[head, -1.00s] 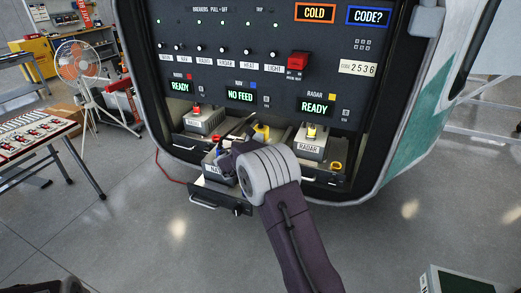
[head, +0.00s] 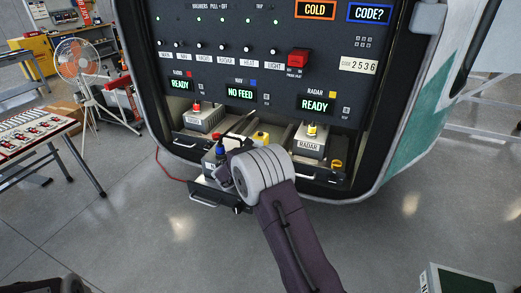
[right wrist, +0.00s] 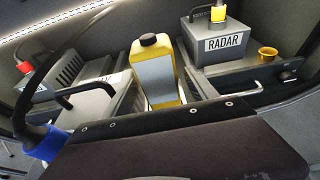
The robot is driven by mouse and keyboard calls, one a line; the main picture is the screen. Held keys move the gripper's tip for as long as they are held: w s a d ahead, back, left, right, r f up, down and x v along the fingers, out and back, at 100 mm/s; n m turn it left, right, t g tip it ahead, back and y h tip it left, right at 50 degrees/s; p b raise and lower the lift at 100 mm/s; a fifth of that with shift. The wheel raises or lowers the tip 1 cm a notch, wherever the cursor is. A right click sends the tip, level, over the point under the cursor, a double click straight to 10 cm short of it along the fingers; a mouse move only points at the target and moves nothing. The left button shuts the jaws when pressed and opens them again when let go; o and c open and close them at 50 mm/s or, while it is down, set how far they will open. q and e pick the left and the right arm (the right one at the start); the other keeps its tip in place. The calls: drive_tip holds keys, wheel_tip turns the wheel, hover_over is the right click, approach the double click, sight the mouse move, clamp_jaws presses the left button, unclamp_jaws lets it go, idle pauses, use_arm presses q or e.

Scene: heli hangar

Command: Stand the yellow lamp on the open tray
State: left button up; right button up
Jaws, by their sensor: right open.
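The yellow lamp (right wrist: 155,72), an upright yellow body with a black cap and grey front, stands between grey boxes in the right wrist view. Its top shows in the head view (head: 262,137), behind my right wrist. The open tray (head: 213,193) is pulled out of the middle of the console, with a handle on its dark front. My right gripper (head: 227,178) is over this tray, in front of the lamp and apart from it; it is open and empty. The lamp's foot is hidden. My left gripper is out of view.
A red-plugged box (head: 201,120) is to the left. Floor in front is clear.

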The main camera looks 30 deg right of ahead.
drive_tip(key=b+v, duration=0.1)
drive_tip(key=v, duration=0.9)
drive_tip(key=shift+a, duration=0.1)
drive_tip(key=s+d+f+m+g+y, duration=0.2)
drive_tip(key=s+f+m+g, duration=0.5)
drive_tip(key=s, duration=0.4)
drive_tip(key=s+a+f+m+y, duration=0.4)
drive_tip(key=s+a+m, duration=0.2)
drive_tip(key=s+m, duration=0.2)
drive_tip(key=s+a+f+m+g+y, duration=0.1)
drive_tip(key=s+a+f+m+y, duration=0.2)
drive_tip(key=s+a+m+y, duration=0.2)
drive_tip(key=s+a+m, duration=0.1)
drive_tip(key=s+m, duration=0.2)
drive_tip(key=m, duration=0.3)
drive_tip(key=shift+f, duration=0.35)
drive_tip(key=shift+s, duration=0.15)
